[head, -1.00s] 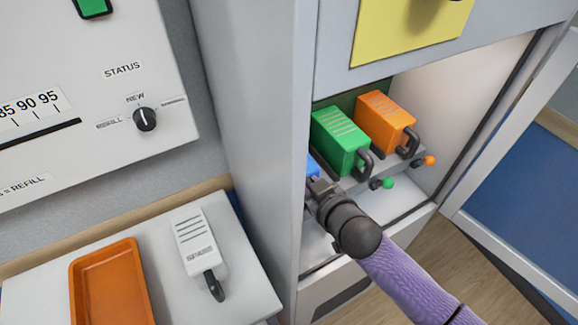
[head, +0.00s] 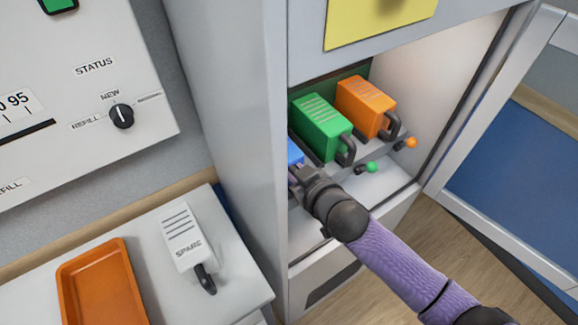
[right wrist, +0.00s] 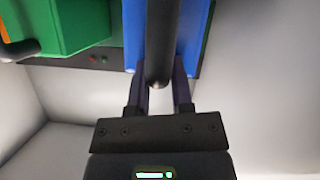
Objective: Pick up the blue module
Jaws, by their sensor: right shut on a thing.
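The blue module (head: 294,152) is mostly hidden behind the cabinet's front edge and my right gripper in the head view. In the right wrist view the blue module (right wrist: 196,40) fills the top middle, with its dark handle (right wrist: 163,45) pointing toward the camera. My right gripper (head: 297,176) reaches into the cabinet bay. In the right wrist view its two fingers (right wrist: 160,90) stand on either side of the dark handle and are shut on it. My left gripper is not in view.
A green module (head: 320,125) and an orange module (head: 365,103) sit beside it in the cabinet. A white spare module (head: 182,238) and an orange tray (head: 103,285) lie on the side table. The cabinet door (head: 480,200) stands open at right.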

